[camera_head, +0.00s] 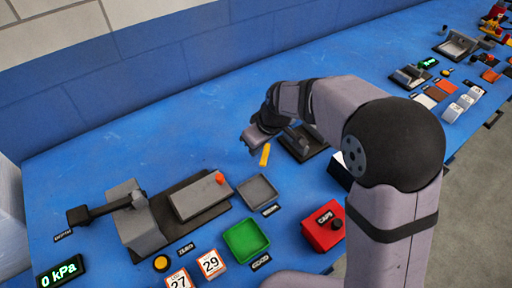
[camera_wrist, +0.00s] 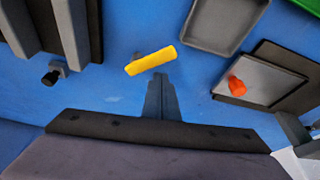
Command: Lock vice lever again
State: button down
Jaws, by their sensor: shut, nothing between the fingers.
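The yellow lever (camera_wrist: 151,61) is a short bar lying slightly tilted across the wrist view, with a small grey stub near its left end. It also shows in the head view (camera_head: 265,155), just below my gripper. The dark grey vice (camera_wrist: 82,35) with its raised blocks is at the top left of the wrist view. In the head view the vice (camera_head: 316,160) is partly hidden behind my arm. My gripper (camera_wrist: 160,82) is shut and empty, its fingertips right beside the lever's middle. I cannot tell whether they touch it. In the head view my gripper (camera_head: 253,140) hangs above the table.
A grey tray (camera_head: 242,187) and a green tray (camera_head: 227,245) stand nearby. A grey press with a plate and orange knob (camera_head: 219,178) is at left. A red box (camera_head: 310,236) labelled CAPS and number cards (camera_head: 211,264) sit in front.

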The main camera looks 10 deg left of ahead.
jog(key=shift+a, duration=0.1)
jog(key=a+p, duration=0.1)
jog(key=a, duration=0.2)
jog(key=shift+a+r+p, duration=0.1)
jog(key=shift+a+p, duration=0.15)
jog(key=shift+p, duration=0.1)
jog(key=shift+w+r, duration=0.15)
jog(key=shift+r, duration=0.25)
jog(key=w+b+v, duration=0.1)
jog(key=v, duration=0.7)
jog(key=shift+d+r, duration=0.45)
jog(key=shift+w, duration=0.1)
